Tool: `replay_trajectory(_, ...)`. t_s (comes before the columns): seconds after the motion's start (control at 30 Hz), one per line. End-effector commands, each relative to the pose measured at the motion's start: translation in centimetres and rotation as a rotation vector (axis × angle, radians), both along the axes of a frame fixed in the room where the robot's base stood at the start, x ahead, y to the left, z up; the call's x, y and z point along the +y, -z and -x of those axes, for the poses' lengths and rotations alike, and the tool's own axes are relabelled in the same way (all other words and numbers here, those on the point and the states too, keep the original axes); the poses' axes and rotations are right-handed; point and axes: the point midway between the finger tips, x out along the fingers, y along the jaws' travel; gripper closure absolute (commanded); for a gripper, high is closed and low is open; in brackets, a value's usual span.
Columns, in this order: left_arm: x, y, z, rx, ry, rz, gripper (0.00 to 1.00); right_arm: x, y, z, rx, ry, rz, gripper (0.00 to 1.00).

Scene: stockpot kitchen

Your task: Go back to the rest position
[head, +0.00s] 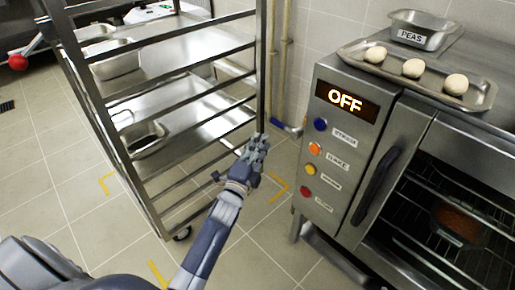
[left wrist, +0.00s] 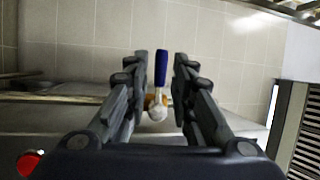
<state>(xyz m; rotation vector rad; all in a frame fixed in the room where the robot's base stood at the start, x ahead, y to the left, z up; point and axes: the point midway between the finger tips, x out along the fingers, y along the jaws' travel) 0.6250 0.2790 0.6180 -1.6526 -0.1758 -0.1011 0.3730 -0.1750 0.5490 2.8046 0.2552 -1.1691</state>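My left gripper (head: 257,142) is in the middle of the head view, in front of the rack's right post and left of the oven. In the left wrist view its two fingers (left wrist: 161,62) stand apart. A blue handle (left wrist: 161,68) with a pale end shows in the gap between them, apparently beyond the fingers. In the head view a blue handle (head: 278,123) sits low by the wall pipes, right of the gripper. I see nothing held. My right gripper is in neither view.
A metal rack (head: 95,105) with trays and pans stands at left. The oven (head: 335,170) at right reads OFF and has a dish (head: 459,222) inside. On top are a tray (head: 480,99) with three dough balls and a PEAS pan (head: 424,28). Tiled floor (head: 90,225) is clear in front.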

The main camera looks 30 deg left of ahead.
Motion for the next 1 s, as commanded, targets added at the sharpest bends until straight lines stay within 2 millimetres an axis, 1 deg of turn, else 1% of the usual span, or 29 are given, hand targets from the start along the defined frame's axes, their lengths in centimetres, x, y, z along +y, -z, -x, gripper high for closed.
replay_trajectory(0.03, 0.0, 0.1, 0.5, 0.001, 0.000, 0.000, 0.77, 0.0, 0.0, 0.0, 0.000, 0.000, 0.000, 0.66)
replay_trajectory(0.1, -0.1, 0.2, 0.9, 0.000, 0.000, 0.000, 0.77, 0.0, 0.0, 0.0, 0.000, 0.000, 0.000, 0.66)
replay_trajectory(0.2, -0.1, 0.2, 1.2, 0.000, 0.000, 0.000, 0.77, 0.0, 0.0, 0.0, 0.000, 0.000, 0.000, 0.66)
replay_trajectory(0.73, -0.1, 0.3, 1.3, 0.007, 0.000, 0.013, 0.77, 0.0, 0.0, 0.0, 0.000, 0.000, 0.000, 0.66)
replay_trajectory(0.87, -0.2, 0.9, 2.5, 0.064, -0.002, 0.118, 0.77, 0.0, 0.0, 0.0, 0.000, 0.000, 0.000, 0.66)
replay_trajectory(0.97, -0.6, 2.0, 4.4, 0.157, -0.011, 0.293, 0.77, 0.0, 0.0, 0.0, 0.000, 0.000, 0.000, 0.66)
replay_trajectory(1.0, -0.9, 2.5, 5.4, 0.203, -0.018, 0.378, 0.77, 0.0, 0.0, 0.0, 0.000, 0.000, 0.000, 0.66)
